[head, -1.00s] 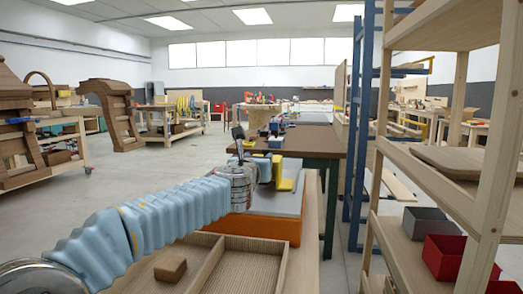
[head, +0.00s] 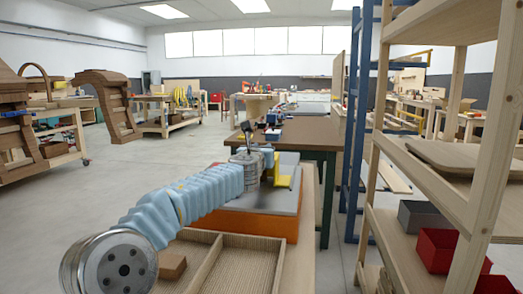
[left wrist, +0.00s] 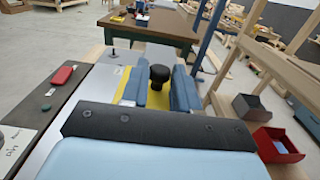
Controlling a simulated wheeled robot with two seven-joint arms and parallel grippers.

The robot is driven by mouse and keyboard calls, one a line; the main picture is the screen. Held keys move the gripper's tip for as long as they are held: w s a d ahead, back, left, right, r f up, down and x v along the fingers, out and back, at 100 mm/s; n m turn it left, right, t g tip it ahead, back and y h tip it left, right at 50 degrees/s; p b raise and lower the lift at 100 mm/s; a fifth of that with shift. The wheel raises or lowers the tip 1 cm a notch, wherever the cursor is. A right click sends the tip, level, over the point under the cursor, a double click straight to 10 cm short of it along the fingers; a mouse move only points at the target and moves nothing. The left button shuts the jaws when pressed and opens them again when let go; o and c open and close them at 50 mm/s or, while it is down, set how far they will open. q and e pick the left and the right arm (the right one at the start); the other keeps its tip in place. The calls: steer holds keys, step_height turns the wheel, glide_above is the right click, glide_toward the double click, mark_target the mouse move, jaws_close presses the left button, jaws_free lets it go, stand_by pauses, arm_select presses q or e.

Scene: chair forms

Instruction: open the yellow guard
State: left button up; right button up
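The yellow guard (head: 281,181) is partly visible in the head view, on the grey-topped orange unit, just beyond my left wrist. In the left wrist view the yellow guard (left wrist: 130,88) shows as a yellow strip beside and below my fingers. My left gripper (left wrist: 160,90) has two blue fingers spread apart, with a black knob (left wrist: 159,74) showing between them. I cannot tell whether the fingers touch the knob. In the head view my left wrist hides most of the fingers. My right gripper is in neither view.
A wooden tray (head: 245,238) with a brown block (head: 172,266) lies in front of the orange unit (head: 262,224). A wooden shelf with a red bin (head: 440,250) and a grey bin (head: 420,217) stands on the right. A red object (left wrist: 62,76) lies left in the wrist view.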

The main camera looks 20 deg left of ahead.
arm_select(q)
jaws_close()
steer(key=p+x, duration=0.1)
steer(key=x, duration=0.4)
steer(key=shift+p, duration=0.35)
steer(key=o, duration=0.5)
jaws_free()
steer(key=shift+s, duration=0.1)
